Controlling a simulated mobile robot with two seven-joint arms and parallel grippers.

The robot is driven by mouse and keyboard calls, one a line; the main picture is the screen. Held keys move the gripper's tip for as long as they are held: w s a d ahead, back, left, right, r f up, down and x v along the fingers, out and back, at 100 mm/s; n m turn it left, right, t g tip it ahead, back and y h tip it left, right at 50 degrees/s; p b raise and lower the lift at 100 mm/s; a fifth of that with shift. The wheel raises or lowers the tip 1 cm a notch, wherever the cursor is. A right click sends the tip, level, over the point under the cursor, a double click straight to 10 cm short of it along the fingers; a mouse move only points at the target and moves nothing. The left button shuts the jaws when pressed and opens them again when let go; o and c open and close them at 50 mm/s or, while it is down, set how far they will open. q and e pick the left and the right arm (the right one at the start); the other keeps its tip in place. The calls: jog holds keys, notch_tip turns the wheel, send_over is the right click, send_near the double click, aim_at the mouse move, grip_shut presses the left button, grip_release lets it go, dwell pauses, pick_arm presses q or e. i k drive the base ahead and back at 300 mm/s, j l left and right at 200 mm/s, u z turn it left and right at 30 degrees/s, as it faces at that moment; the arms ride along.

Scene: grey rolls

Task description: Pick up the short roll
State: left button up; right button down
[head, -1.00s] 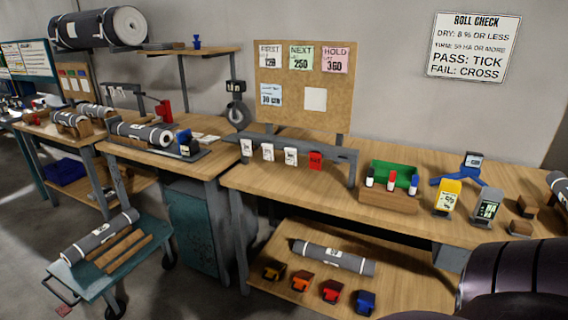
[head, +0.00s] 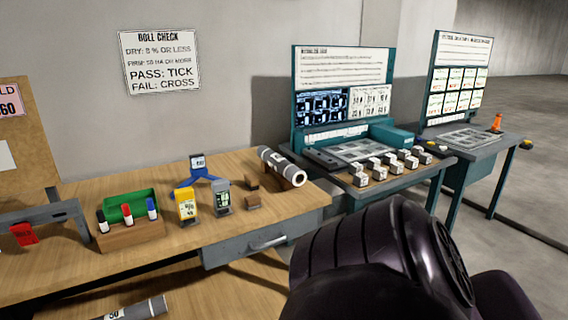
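A short grey roll (head: 282,166) with white bands lies on the right end of the wooden bench, by small brown wooden blocks. Another grey roll (head: 137,309) lies on the lower shelf and is cut off by the bottom edge of the head view. A dark part of my own arm fills the bottom right of the view. Neither of my grippers shows, and nothing is seen touching the short roll.
On the wooden bench (head: 235,236) stand a marker holder (head: 130,236), a yellow meter (head: 186,206), a grey meter (head: 222,198) and a blue stand (head: 198,181). A teal station (head: 440,170) with several small blocks adjoins on the right. Grey floor is open at far right.

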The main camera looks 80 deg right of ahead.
aim_at(290, 172)
jog(key=z, duration=2.5)
jog(key=u, duration=0.5)
jog(key=i+l+u, duration=0.15)
jog(key=l+u, duration=0.15)
jog(key=u, duration=0.15)
jog(key=i+l+u, duration=0.1)
jog(key=l+u, duration=0.2)
jog(key=u, duration=0.15)
jog(key=l+u, duration=0.45)
jog(key=l, duration=0.35)
jog(key=l+u, duration=0.1)
jog(key=l, duration=1.05)
jog(key=l+u, duration=0.1)
jog(key=l, duration=1)
jog(key=k, duration=0.05)
